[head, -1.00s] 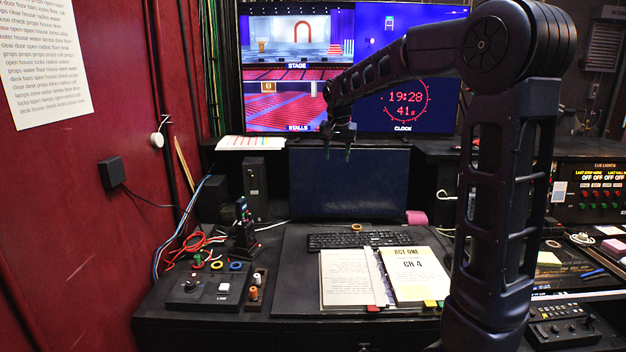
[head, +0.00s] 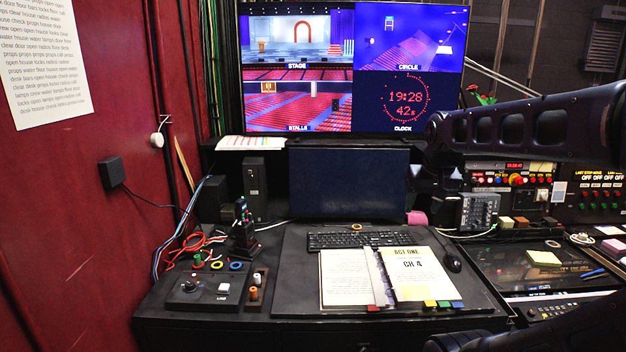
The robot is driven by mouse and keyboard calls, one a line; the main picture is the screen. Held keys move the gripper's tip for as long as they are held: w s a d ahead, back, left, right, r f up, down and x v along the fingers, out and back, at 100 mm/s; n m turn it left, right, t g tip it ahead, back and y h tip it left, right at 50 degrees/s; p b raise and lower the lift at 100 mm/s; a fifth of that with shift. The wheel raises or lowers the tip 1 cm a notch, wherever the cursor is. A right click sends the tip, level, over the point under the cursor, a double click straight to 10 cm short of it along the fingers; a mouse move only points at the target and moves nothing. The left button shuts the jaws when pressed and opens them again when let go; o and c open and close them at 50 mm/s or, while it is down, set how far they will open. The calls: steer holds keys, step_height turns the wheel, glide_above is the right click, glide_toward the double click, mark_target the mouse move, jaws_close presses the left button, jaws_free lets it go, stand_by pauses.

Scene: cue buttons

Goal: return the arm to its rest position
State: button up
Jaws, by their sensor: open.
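My arm reaches in from the right edge in the head view, with its forearm level above the right part of the desk. My gripper (head: 437,178) hangs below the wrist, just right of the dark monitor (head: 340,184). Its fingers are dark against a dark background, spread apart, with nothing seen between them. The cue lights panel (head: 596,190) stands at the far right, apart from the gripper, with rows of small red and green buttons under several "OFF" signs.
The desk holds a keyboard (head: 345,240), an open script (head: 398,274), a mouse (head: 452,260) and a control box (head: 205,288) with a knob. A large screen (head: 300,70) hangs behind.

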steer(key=s+f, duration=0.1)
steer(key=s+d+f, duration=0.1)
steer(key=s, duration=0.1)
steer(key=s+f, duration=0.1)
steer(key=s, duration=0.1)
steer(key=shift+d+f, duration=0.1)
steer(key=shift+d, duration=0.05)
stand_by(1.3)
